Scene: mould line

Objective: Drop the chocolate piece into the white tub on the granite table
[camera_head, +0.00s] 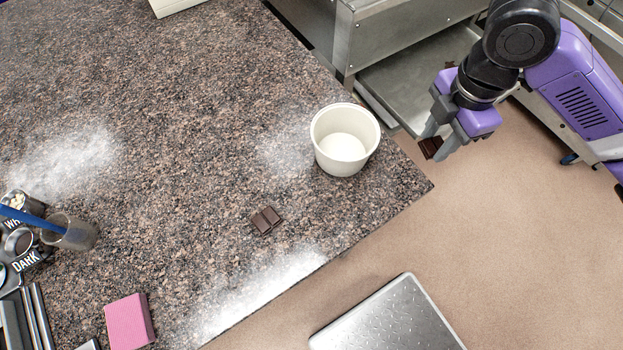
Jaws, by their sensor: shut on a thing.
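The white tub (344,158) stands upright on the granite table (215,100), near its right corner. Its inside shows no contents. My gripper (431,149) is at the upper right, past the table's edge and to the right of the tub. It is shut on a dark chocolate piece (430,147), which shows between the two grey fingers. The held piece is apart from the tub, over the floor side in this view. Another chocolate piece (266,220) lies flat on the granite, below and left of the tub.
A pink block (129,322) lies at the table's lower left. A clear cup (70,232) and labelled containers stand at the left edge. A metal plate (388,320) is beyond the front edge. A steel unit (385,35) stands behind. White powder patches mark the table; its middle is clear.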

